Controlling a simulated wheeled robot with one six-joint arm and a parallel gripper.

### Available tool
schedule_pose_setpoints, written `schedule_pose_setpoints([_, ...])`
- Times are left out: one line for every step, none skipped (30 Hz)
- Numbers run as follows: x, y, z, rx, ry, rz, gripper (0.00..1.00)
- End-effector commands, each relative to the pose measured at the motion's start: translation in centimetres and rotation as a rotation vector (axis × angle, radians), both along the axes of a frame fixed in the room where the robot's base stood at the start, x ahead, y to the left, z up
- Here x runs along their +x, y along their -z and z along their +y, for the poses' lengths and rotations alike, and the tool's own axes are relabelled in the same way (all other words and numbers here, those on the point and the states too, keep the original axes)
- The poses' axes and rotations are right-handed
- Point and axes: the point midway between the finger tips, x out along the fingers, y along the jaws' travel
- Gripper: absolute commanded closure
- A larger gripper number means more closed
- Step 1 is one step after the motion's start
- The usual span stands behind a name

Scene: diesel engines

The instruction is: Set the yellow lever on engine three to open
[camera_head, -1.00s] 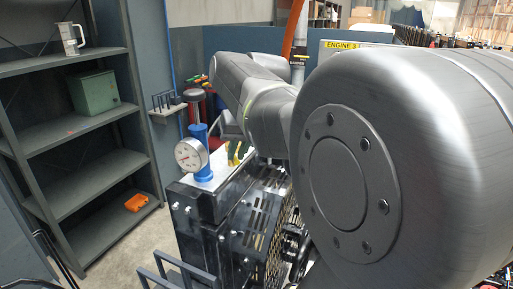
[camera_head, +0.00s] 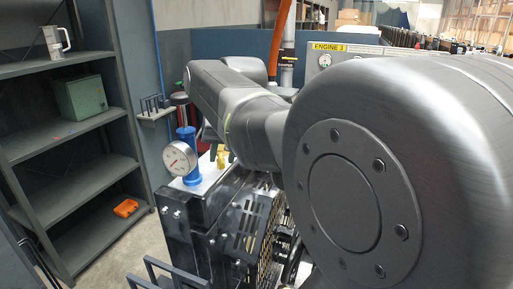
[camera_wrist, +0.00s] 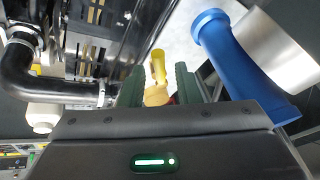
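The yellow lever (camera_wrist: 158,66) shows in the wrist view, pointing away from a brass-coloured body (camera_wrist: 157,95) below it. In the head view a small yellow part (camera_head: 221,158) shows on the engine top, right of the gauge; the arm partly hides this area. My gripper (camera_wrist: 158,82) has two green fingers set apart, one on each side of the lever and brass body. Gaps show between the fingers and the lever, so it looks open around it. Whether a finger touches is unclear. A yellow "ENGINE 3" sign (camera_head: 329,47) is behind the arm.
A blue post (camera_head: 188,143) with a white dial gauge (camera_head: 180,158) stands close left of the lever; the post is near the right finger in the wrist view (camera_wrist: 235,60). A black pipe (camera_wrist: 50,90) lies at left there. Grey shelves (camera_head: 75,137) stand at left.

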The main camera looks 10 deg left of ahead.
Motion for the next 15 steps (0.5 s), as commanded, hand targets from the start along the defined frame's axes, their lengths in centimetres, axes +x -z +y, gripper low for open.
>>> schedule_pose_setpoints([0.0,0.0,0.0,0.0,0.0,0.0,0.66])
schedule_pose_setpoints([0.0,0.0,0.0,0.0,0.0,0.0,0.66])
schedule_pose_setpoints([0.0,0.0,0.0,0.0,0.0,0.0,0.66])
schedule_pose_setpoints([0.0,0.0,0.0,0.0,0.0,0.001,0.66])
schedule_pose_setpoints([0.0,0.0,0.0,0.0,0.0,0.001,0.66])
schedule_pose_setpoints([0.0,0.0,0.0,0.0,0.0,0.001,0.66])
schedule_pose_setpoints([0.0,0.0,0.0,0.0,0.0,0.001,0.66])
schedule_pose_setpoints([0.0,0.0,0.0,0.0,0.0,0.001,0.66])
schedule_pose_setpoints([0.0,0.0,0.0,0.0,0.0,0.001,0.66])
schedule_pose_setpoints([-0.1,-0.2,-0.1,0.0,0.0,0.0,0.66])
schedule_pose_setpoints([-0.1,-0.3,-0.1,0.0,0.0,0.0,0.66])
schedule_pose_setpoints([-0.2,-0.6,-0.2,0.0,0.0,0.0,0.66])
schedule_pose_setpoints([-0.3,-0.9,-0.4,0.0,0.0,-0.001,0.66])
schedule_pose_setpoints([-0.4,-1.3,-0.5,0.002,0.0,-0.001,0.66])
schedule_pose_setpoints([-0.6,-2.0,-0.7,0.002,0.0,-0.002,0.66])
